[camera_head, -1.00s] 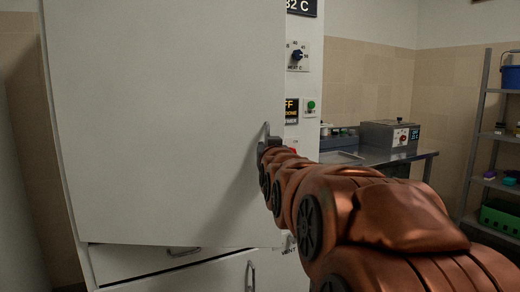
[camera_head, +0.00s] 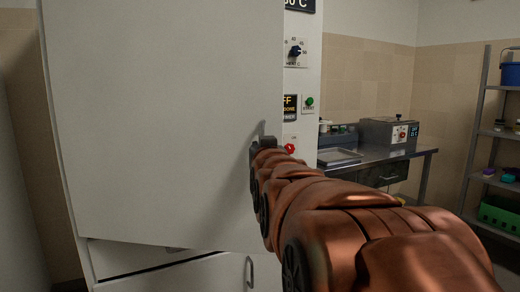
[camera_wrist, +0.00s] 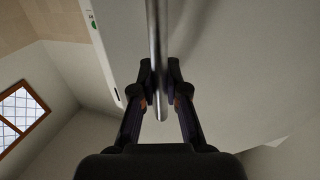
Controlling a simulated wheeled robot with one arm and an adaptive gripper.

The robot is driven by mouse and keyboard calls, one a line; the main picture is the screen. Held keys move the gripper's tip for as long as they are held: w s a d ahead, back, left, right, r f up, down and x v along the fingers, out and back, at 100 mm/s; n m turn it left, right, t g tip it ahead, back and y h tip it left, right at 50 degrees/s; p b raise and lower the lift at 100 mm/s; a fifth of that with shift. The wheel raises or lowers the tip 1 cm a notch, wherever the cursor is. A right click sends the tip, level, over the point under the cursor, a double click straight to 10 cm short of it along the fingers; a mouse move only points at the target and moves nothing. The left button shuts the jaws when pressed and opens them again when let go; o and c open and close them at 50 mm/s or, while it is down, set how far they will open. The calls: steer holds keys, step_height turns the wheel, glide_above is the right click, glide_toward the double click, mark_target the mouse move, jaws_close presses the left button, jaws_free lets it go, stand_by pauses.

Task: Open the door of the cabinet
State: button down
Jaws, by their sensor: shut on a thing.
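The cabinet door (camera_head: 165,125) is a large pale panel that fills the left and middle of the head view. Its lower edge stands out at an angle over the drawers below. A metal bar handle (camera_wrist: 158,60) runs between my fingers in the wrist view; its top end (camera_head: 263,127) shows in the head view at the door's right edge. My gripper (camera_wrist: 160,95) is shut on the handle, with one finger on each side of it. In the head view my copper arm hides most of the gripper and the lower handle.
A control panel (camera_head: 302,75) with a knob and buttons stands right of the door. A steel bench (camera_head: 375,160) with devices stands behind at right, and a shelf rack (camera_head: 480,150) at the far right.

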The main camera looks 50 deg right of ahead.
mark_target(259, 104)
steer(key=shift+r, duration=0.1)
steer(key=c, duration=1.2)
jaws_free()
steer(key=shift+r, duration=5)
